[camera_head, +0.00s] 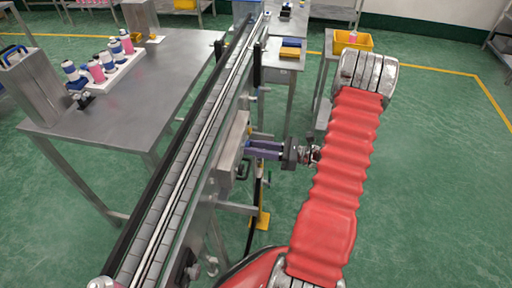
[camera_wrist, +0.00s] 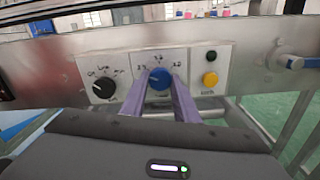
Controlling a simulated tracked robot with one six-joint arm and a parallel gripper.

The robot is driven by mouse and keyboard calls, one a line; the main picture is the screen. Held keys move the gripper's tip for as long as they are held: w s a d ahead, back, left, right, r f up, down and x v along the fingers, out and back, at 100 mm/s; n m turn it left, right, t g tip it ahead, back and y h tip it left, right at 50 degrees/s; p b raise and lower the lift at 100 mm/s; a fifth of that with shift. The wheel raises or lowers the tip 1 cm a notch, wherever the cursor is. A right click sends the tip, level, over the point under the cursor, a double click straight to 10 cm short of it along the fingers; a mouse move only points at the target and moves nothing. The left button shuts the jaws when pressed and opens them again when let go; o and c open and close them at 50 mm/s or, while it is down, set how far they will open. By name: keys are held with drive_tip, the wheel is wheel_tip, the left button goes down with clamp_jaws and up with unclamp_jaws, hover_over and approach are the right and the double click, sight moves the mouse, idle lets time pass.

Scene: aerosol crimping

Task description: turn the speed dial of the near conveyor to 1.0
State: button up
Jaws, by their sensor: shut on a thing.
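The control panel (camera_wrist: 188,82) is a pale plate on the side of the near conveyor (camera_head: 185,175). A blue dial (camera_wrist: 160,79) sits in its middle, with small number marks around its upper side that are too blurred to read surely. The dial's pointer setting is not clear. My gripper (camera_wrist: 161,84) has its two purple fingers shut on the blue dial, one on each side. In the head view my gripper (camera_head: 250,150) reaches left to the conveyor's side, and the dial is hidden there.
A blue-handled part (camera_wrist: 297,63) sticks out farther right. A steel table (camera_head: 120,100) stands beyond the conveyor. Green floor (camera_head: 435,180) is clear at right.

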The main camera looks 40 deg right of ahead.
drive_tip(key=n, duration=1.1)
drive_tip(key=shift+w, duration=0.1)
idle(0.4)
drive_tip(key=o, duration=1.1)
drive_tip(key=shift+c, duration=0.2)
drive_tip(key=shift+d, duration=0.1)
drive_tip(key=v, duration=1.3)
drive_tip(key=shift+s+d, duration=0.15)
drive_tip(key=shift+s, duration=0.2)
drive_tip(key=shift+f, duration=0.1)
